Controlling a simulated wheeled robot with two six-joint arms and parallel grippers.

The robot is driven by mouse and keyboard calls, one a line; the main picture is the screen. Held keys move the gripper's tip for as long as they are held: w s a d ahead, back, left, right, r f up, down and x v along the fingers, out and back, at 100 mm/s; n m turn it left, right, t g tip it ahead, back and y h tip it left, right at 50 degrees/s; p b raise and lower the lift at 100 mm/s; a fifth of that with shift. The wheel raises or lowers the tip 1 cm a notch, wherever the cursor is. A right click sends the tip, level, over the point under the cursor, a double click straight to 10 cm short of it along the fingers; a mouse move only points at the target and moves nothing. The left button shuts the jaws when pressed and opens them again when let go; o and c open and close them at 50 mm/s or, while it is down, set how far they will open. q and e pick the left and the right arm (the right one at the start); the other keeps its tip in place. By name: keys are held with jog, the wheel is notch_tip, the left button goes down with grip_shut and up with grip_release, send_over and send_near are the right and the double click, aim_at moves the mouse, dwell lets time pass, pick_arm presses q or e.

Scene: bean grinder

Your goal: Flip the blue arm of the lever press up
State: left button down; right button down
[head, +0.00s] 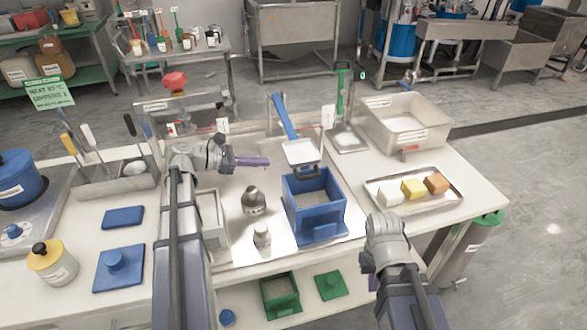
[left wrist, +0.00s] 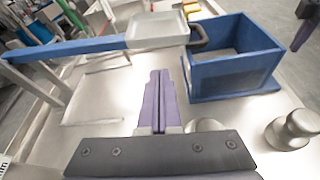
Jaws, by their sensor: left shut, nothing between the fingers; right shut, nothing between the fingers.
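The lever press has a blue open-topped box (head: 314,203) and a long blue arm (head: 284,118) that extends back from a pale square plate (head: 302,152) behind the box. In the left wrist view the blue arm (left wrist: 62,48) runs left from the plate (left wrist: 158,28), away from the blue box (left wrist: 235,65). My left gripper (head: 266,162) has its purple fingers closed and empty, left of the plate and apart from it. The fingers also show in the left wrist view (left wrist: 158,75), pointing toward the plate. My right gripper (head: 384,222) is right of the box, its fingertips hidden.
A metal weight (head: 254,201) and a smaller one (head: 262,236) stand left of the box. A tray (head: 413,204) with several blocks and a large bin (head: 405,122) are to the right. A green-handled press (head: 343,95) stands behind. Ladles and a sign stand at left.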

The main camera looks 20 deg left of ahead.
aim_at(291, 163)
pick_arm(q)
jog(key=shift+b+x, duration=1.6)
jog(key=shift+x, duration=3.4)
